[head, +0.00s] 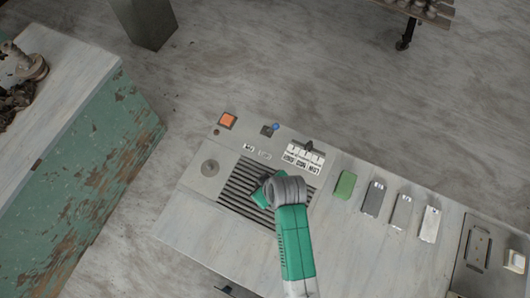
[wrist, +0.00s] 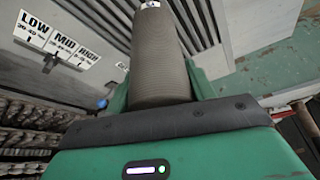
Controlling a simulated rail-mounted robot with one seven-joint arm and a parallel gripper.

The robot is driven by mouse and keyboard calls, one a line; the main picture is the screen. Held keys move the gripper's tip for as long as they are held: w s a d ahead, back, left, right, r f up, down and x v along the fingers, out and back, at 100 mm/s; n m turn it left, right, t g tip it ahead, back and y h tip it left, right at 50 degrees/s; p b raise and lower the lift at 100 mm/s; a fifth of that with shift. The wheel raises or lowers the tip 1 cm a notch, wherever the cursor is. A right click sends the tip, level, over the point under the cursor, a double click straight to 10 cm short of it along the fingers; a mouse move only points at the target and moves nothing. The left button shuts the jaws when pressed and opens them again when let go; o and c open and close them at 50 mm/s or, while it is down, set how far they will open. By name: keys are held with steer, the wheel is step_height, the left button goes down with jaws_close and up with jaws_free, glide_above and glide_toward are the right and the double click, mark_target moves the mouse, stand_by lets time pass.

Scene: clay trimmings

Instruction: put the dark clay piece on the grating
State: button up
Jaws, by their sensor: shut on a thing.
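The grating (head: 235,198), a panel of dark parallel slats, is set in the pale bench top. My gripper (head: 262,194) is above its right part in the head view, and my arm hides some slats. In the wrist view my gripper (wrist: 160,88) is shut on a dark grey-brown, finely ribbed cylinder, which I take as the dark clay piece (wrist: 160,65). Its far end points toward the grating (wrist: 203,20), whose slats show on both sides. I cannot tell whether it touches them. The piece is not clearly visible in the head view.
A green block (head: 345,185) and several grey blocks (head: 374,198) stand to the right. A worn green cabinet (head: 100,170) is at left, across a gap.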

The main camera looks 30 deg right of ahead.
steer(key=shift+w+d, duration=0.25)
steer(key=shift+w+d+f, duration=0.1)
steer(key=shift+w+f, duration=0.05)
steer(key=shift+f, duration=0.8)
steer(key=shift+w+d+f, duration=0.1)
steer(key=shift+w+f, duration=0.05)
steer(key=shift+f, duration=0.75)
steer(key=shift+f, duration=0.15)
steer(key=o, duration=1.4)
steer(key=p+v, duration=0.1)
steer(key=v, duration=1.1)
steer(key=shift+r, duration=0.2)
